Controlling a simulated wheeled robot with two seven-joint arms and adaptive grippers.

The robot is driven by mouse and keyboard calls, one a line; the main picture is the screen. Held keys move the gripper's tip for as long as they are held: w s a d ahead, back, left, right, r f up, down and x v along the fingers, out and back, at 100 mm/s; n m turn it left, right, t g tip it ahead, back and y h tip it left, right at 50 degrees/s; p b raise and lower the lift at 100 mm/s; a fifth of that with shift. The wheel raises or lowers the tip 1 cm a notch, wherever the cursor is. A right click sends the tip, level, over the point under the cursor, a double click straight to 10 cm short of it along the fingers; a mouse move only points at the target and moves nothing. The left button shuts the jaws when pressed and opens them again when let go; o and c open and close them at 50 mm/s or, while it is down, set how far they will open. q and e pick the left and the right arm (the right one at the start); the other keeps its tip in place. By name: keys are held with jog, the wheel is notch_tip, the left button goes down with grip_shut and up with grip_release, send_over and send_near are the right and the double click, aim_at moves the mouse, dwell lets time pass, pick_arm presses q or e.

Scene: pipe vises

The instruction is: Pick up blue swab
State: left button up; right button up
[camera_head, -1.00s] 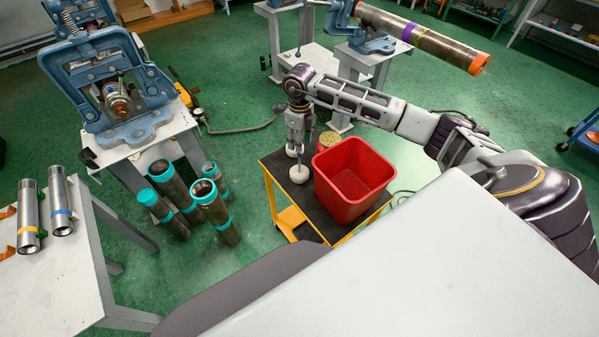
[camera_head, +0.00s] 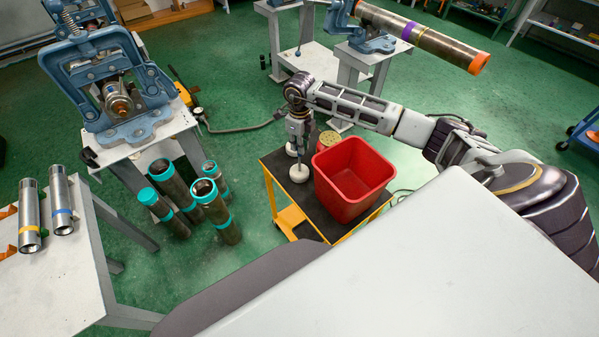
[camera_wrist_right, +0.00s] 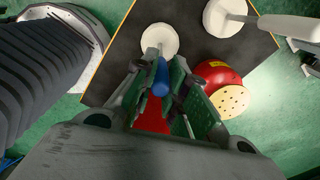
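The blue swab (camera_wrist_right: 161,78) shows in the right wrist view as a blue shaft above a round white head (camera_wrist_right: 160,39). Its head rests on the dark top of the small cart. My right gripper (camera_head: 298,140) is over the cart, and in its wrist view the two green-tinted fingers (camera_wrist_right: 162,85) stand close on either side of the blue shaft. Whether they press on it cannot be told. A second swab with a white head (camera_wrist_right: 224,17) and a pale shaft stands beside it. My left gripper is not in view.
A red bucket (camera_head: 352,178) stands on the cart (camera_head: 307,213) just right of my gripper. A red can with a perforated yellow lid (camera_wrist_right: 229,100) is close to the fingers. Pipe sections (camera_head: 214,208) and a vise (camera_head: 117,100) are to the left.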

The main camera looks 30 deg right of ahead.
grip_shut()
jog(key=shift+r, duration=0.2)
jog(key=shift+w+r, duration=0.1)
jog(key=shift+r, duration=0.5)
notch_tip(320, 180, up, 7)
jog(key=shift+f+b, duration=0.1)
jog(key=shift+b, duration=0.4)
jog(key=shift+r, duration=0.85)
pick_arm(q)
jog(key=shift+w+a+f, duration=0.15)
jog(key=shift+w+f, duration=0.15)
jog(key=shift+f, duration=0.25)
pick_arm(e)
jog(key=shift+f, duration=0.1)
